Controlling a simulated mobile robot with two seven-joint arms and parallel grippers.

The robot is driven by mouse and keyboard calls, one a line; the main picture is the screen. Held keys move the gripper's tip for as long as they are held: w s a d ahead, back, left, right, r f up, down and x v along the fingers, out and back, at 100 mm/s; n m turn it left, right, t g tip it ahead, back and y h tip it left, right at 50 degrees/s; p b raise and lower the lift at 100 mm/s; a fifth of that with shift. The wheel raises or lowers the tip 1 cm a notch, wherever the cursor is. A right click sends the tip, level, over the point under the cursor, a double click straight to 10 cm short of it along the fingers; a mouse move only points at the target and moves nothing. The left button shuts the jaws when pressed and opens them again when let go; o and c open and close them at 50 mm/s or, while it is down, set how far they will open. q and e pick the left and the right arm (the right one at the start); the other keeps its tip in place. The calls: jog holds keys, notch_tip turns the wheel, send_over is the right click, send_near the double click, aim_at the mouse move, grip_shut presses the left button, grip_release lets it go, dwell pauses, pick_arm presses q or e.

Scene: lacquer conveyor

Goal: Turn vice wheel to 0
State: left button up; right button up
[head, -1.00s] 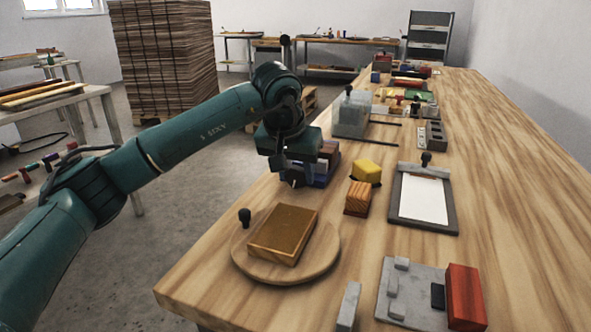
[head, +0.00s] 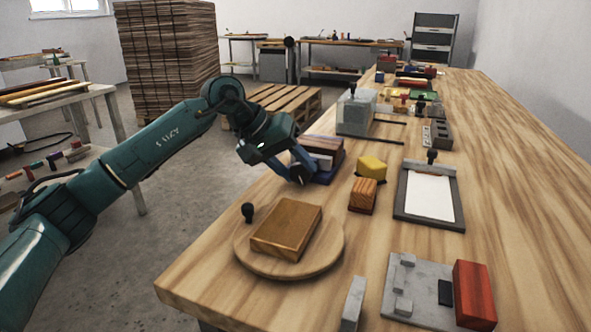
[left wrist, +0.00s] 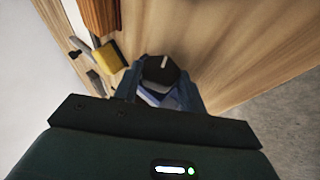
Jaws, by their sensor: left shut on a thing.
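The vice (head: 326,146) stands at the left edge of the workbench, with a blue base and brown and pale blocks on top. Its dark faceted wheel (left wrist: 161,70) has a white mark and shows between my fingers in the left wrist view. My left gripper (head: 301,174) is at the near-left end of the vice, tilted down toward it. In the left wrist view, its fingers (left wrist: 160,88) are on either side of the wheel and shut on it. In the head view the gripper mostly hides the wheel. I see no readable scale. My right gripper is not in view.
A yellow block (head: 371,168) and an orange wooden block (head: 363,196) are right of the vice. A round board (head: 255,262) with a wooden block and a black knob is in front. A clipboard (head: 400,210) lies further right.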

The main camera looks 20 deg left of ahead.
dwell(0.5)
pick_arm(q)
jog(key=o, duration=1)
